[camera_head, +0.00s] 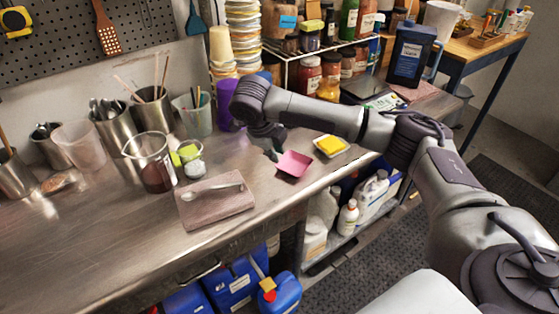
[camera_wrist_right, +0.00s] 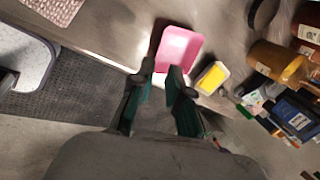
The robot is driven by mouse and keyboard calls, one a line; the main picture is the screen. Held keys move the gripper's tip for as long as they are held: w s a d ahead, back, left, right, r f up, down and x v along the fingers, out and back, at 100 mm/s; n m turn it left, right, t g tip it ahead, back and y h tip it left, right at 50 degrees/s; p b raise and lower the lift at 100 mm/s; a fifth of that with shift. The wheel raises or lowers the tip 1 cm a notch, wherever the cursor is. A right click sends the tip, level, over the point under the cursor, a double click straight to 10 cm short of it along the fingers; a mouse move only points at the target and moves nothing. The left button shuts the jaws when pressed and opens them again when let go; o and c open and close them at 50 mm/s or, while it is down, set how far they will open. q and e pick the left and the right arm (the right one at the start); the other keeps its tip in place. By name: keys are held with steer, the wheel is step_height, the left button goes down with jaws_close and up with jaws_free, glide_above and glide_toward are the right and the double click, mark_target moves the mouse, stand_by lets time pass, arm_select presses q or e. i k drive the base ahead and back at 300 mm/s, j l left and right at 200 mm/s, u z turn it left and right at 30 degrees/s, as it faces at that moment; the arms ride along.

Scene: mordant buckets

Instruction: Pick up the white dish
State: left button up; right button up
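The white dish (camera_head: 345,152) holds a yellow block-like filling and sits near the right end of the steel bench. It also shows in the right wrist view (camera_wrist_right: 201,86), right of the fingers. My right gripper (camera_head: 271,151) hangs over the bench, left of the white dish, at the left side of a pink dish (camera_head: 293,165). In the right wrist view my right gripper (camera_wrist_right: 162,72) has its fingertips apart, with a corner of the pink dish (camera_wrist_right: 180,47) at the gap. I cannot tell whether they touch it. My left gripper is out of view.
A pinkish slab (camera_head: 215,207) with a spoon lies left of the pink dish. A glass beaker (camera_head: 148,163) and steel cups stand further left. A wire shelf of jars (camera_head: 308,77) and a dark blue jug (camera_head: 409,55) stand behind. The bench's front edge is close to both dishes.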

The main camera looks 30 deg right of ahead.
mark_target(331, 146)
steer(key=z, duration=1.35)
